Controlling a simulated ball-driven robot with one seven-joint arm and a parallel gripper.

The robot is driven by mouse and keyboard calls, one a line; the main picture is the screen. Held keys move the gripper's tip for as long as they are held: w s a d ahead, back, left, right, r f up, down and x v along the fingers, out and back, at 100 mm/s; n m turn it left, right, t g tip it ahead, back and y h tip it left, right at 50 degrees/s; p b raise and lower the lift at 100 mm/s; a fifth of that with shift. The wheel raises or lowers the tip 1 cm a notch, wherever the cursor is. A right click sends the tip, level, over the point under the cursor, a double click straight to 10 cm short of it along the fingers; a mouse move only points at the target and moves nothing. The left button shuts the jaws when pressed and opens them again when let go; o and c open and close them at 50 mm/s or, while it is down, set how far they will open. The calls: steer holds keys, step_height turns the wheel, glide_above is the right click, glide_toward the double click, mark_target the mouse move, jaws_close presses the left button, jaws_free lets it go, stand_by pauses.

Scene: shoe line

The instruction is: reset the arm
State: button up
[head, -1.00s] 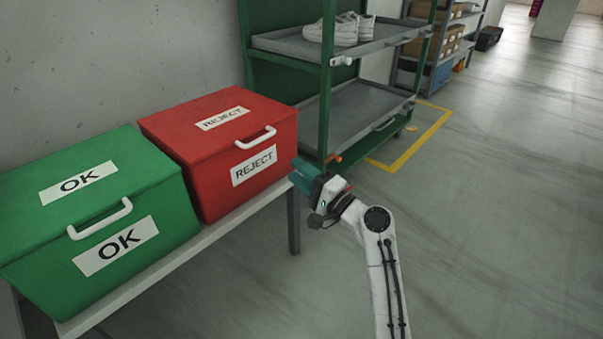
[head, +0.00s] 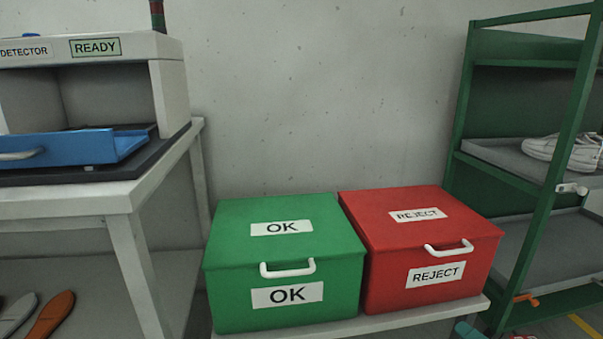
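A green OK box (head: 285,258) stands left of the red box on a low bench (head: 400,322); both lids are shut. At left, a table (head: 75,200) bears a detector (head: 170,95) with a blue tray (head: 75,150). At right, a green rack (head: 460,120) holds white shoes (head: 568,150).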

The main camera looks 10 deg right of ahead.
steer(key=s+a+f+n+g+h, duration=0.1)
steer(key=s+a+f+n+g, duration=0.3)
steer(key=s+f, duration=0.3)
steer(key=s+a+f+n+g, duration=0.2)
steer(key=s+f+n+g, duration=0.1)
steer(key=s+f+g, duration=0.3)
steer(key=s+a+f+n+g+h, duration=0.1)
steer(key=s+a+f+n+g, duration=0.1)
steer(key=s, duration=0.6)
steer(key=s+a+f+n+g+h, duration=0.2)
steer(key=s+g, duration=0.1)
steer(key=s, duration=0.5)
step_height(320, 180, up, 36)
steer(key=p, duration=3.6)
steer(key=shift+s, duration=0.3)
